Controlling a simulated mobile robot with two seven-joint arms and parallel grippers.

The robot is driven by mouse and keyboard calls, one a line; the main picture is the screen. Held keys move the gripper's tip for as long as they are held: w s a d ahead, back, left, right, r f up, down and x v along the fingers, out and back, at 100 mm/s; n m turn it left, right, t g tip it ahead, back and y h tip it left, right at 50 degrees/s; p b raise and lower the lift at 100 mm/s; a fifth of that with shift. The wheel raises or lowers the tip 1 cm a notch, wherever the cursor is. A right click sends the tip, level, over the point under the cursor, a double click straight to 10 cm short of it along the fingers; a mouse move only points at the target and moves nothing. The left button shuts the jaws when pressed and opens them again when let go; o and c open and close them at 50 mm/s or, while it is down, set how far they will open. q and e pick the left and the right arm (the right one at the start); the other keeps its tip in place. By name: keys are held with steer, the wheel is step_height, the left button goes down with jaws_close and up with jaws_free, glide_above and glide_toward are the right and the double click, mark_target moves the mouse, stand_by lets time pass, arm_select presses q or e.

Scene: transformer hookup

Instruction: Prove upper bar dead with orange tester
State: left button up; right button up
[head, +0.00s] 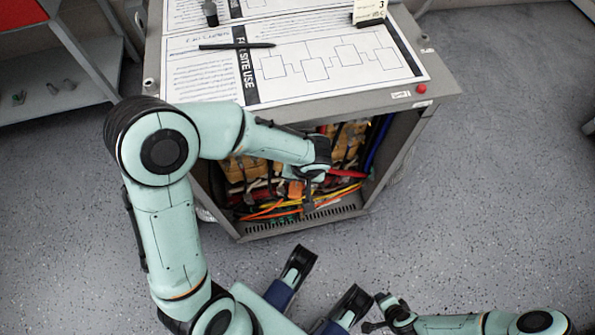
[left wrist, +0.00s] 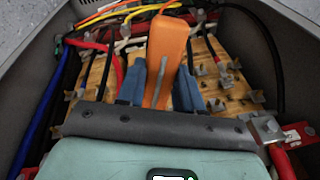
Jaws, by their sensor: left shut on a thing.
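The orange tester (left wrist: 165,55) stands between the two blue-grey fingers of my left gripper (left wrist: 160,85), which is shut on it. In the head view the left gripper (head: 308,190) is at the cabinet's open front, with a bit of orange (head: 295,188) showing beside it. The tester's far end points into the wiring, and I cannot tell whether it touches any metal. Yellow-brown blocks with metal terminals (left wrist: 222,75) lie behind it. I cannot tell which part is the upper bar. My right gripper (head: 376,314) is low in the head view, away from the cabinet; its fingers are unclear.
The grey cabinet (head: 440,88) has side walls close around the left gripper. Red, blue, yellow and black cables run inside; a blue cable (left wrist: 45,115) runs along the left in the wrist view. A diagram sheet (head: 340,60) and a black pen (head: 237,46) lie on top. The floor at right is clear.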

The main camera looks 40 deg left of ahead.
arm_select(q)
steer(key=shift+s+d+b, duration=0.6)
steer(key=shift+s+d, duration=0.35)
steer(key=shift+d, duration=0.2)
steer(key=shift+s+d+b, duration=0.6)
steer(key=shift+s+d, duration=0.35)
steer(key=shift+d, duration=0.15)
